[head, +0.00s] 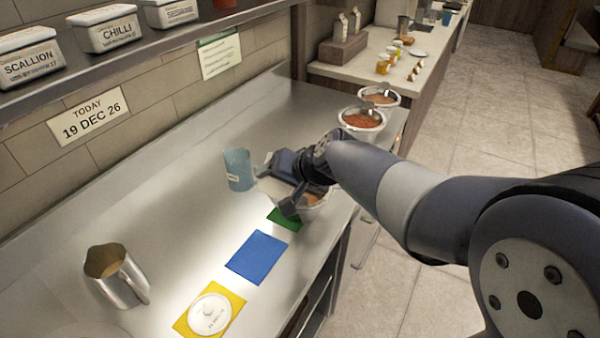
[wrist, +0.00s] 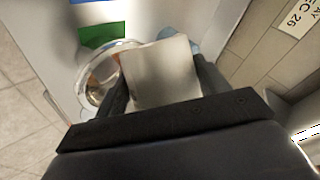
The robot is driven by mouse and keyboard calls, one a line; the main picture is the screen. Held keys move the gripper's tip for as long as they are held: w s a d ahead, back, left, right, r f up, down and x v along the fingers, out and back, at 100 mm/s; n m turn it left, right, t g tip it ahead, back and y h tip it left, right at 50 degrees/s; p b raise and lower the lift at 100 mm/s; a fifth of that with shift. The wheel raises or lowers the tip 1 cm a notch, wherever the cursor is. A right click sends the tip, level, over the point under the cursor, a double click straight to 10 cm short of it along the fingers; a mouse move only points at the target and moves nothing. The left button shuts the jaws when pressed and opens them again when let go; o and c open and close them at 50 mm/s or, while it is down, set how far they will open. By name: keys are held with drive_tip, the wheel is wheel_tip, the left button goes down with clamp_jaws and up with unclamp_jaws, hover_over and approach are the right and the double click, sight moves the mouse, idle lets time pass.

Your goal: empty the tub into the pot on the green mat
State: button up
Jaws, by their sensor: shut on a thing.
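My gripper (head: 285,184) is shut on a pale, cream-coloured tub (wrist: 160,72), which fills the space between the two fingers in the wrist view. In the head view the tub (head: 270,188) is mostly hidden behind the gripper. I cannot tell its exact tilt or its contents. The pot (head: 316,203) stands at the green mat (head: 285,219), partly covered by my gripper. Something brownish shows inside it. In the wrist view the pot (wrist: 92,91) shows a shiny rim beside the tub, next to the green mat (wrist: 102,35).
A blue translucent cup (head: 238,170) stands close left of the tub. A blue mat (head: 257,256), a yellow mat (head: 236,305) with a white lid (head: 209,313), and a metal jug (head: 117,275) lie nearer. Two sauce pots (head: 361,122) stand farther back.

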drive_tip(key=shift+w+d+f+m+g+y+p, duration=0.2)
drive_tip(key=shift+m+g+y+p, duration=0.3)
drive_tip(key=shift+g+p, duration=0.4)
drive_tip(key=shift+w+d+r+m+g+y+p, duration=0.15)
drive_tip(key=shift+w+r+m+g+y+p, duration=0.2)
drive_tip(key=shift+p, duration=0.4)
drive_tip(key=shift+r, duration=0.1)
drive_tip(key=shift+w+d+r+m+g+y+p, duration=0.2)
drive_tip(key=shift+w+d+g+y+p, duration=0.15)
drive_tip(key=shift+w+p, duration=0.15)
drive_tip(key=shift+w+d+r+m+g+y+p, duration=0.2)
drive_tip(key=shift+w+d+g+p, duration=0.15)
drive_tip(key=shift+p, duration=0.25)
drive_tip(key=shift+w+r+g+p, duration=0.2)
drive_tip(key=shift+w+g+p, duration=0.05)
drive_tip(key=shift+p, duration=0.25)
drive_tip(key=shift+w+d+r+m+g+y+p, duration=0.45)
drive_tip(key=shift+g+y+p, duration=0.3)
drive_tip(key=shift+p, duration=0.45)
drive_tip(key=shift+w+m+p, duration=0.15)
drive_tip(key=shift+m+p, duration=0.15)
drive_tip(key=shift+p, duration=0.1)
drive_tip(key=shift+w+d+r+m+g+y+p, duration=0.2)
drive_tip(key=shift+w+d+m+g+y+p, duration=0.25)
drive_tip(key=shift+g+y, duration=0.25)
